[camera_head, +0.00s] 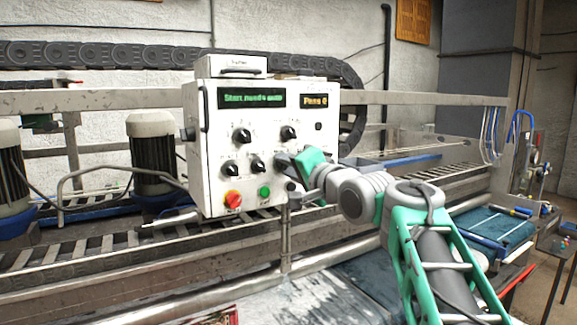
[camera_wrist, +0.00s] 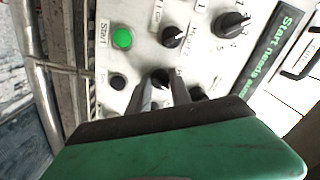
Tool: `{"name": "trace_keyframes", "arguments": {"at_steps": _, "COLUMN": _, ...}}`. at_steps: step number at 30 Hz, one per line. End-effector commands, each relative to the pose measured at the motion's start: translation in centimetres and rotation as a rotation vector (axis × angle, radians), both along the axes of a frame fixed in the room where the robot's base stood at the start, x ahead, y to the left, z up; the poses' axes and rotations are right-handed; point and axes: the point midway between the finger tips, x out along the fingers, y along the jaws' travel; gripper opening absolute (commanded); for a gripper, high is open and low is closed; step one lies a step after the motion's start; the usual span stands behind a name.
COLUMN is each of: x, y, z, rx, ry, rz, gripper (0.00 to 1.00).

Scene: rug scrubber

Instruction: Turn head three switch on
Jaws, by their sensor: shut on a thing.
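The white control box (camera_head: 212,150) carries black rotary switches, a green button and a red switch. My gripper (camera_head: 289,165) is at the right end of the lower row of switches and hides the one there in the head view. In the wrist view, my gripper's two grey fingers (camera_wrist: 161,84) are shut on a small black switch (camera_wrist: 160,75), one finger on each side. Beside it is another lower-row switch (camera_wrist: 172,37), and the green start button (camera_wrist: 122,39) is close by. The labels near the held switch are too small to read surely.
A black button (camera_wrist: 118,82) is close to one finger. A larger upper knob (camera_wrist: 230,22) stands clear of the fingers. The green display (camera_head: 251,98) reads a start message. A roller conveyor (camera_head: 90,246) runs below the box, and a motor (camera_head: 153,155) stands left.

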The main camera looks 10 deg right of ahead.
Motion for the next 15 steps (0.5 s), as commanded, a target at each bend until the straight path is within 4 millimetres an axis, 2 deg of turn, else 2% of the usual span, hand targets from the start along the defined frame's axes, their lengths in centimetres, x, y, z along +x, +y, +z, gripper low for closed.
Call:
{"name": "trace_keyframes", "arguments": {"at_steps": 6, "x": 0.01, "y": 0.02, "z": 0.03, "rx": 0.152, "ry": 0.051, "rz": 0.000, "gripper": 0.00}}
{"name": "trace_keyframes", "arguments": {"at_steps": 15, "x": 0.01, "y": 0.01, "z": 0.02, "rx": 0.273, "ry": 0.090, "rz": 0.000, "gripper": 0.00}}
